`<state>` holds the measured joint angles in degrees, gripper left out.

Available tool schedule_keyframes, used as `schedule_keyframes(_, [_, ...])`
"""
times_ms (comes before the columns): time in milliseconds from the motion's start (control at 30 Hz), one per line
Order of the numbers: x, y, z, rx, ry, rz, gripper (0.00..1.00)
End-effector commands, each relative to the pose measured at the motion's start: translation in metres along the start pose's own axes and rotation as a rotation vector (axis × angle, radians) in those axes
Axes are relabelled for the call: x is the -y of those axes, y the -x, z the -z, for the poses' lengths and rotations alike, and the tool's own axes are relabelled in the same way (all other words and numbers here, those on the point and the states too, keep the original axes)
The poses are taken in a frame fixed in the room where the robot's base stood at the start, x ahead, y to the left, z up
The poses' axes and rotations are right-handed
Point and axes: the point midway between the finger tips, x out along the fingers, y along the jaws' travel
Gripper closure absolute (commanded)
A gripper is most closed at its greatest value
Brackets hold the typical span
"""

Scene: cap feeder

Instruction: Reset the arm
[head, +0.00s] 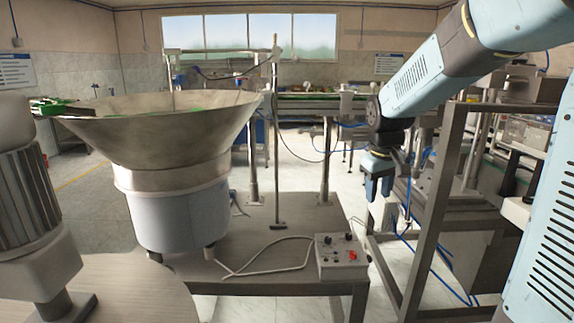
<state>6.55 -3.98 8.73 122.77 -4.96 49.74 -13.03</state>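My gripper (379,188) hangs at the end of my light blue arm, right of the middle in the head view. It points down in free air, above and behind the small control box (342,256) in the picture. Its fingers look close together, but I cannot tell whether they are open or shut. I see nothing held between them. The upper arm comes in from the top right corner.
A large metal feeder bowl (165,135) stands on a steel table (270,252) at the left. A thin upright post (276,150) rises from that table. A metal frame (440,190) stands close to the right of my gripper. A motor-like cylinder (30,190) is at the far left.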

Motion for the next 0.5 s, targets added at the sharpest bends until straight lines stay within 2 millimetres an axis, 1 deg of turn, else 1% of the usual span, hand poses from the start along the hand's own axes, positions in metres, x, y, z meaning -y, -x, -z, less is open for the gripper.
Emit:
schedule_keyframes(33, [0.003, 0.012, -0.011, -0.018, -0.017, -0.007, 0.64])
schedule_keyframes(200, [0.012, 0.041, -0.046, -0.067, -0.077, -0.021, 0.64])
schedule_keyframes(400, [0.024, 0.068, -0.090, -0.129, -0.148, -0.025, 0.64])
schedule_keyframes(500, [0.030, 0.078, -0.112, -0.160, -0.183, -0.023, 0.64])
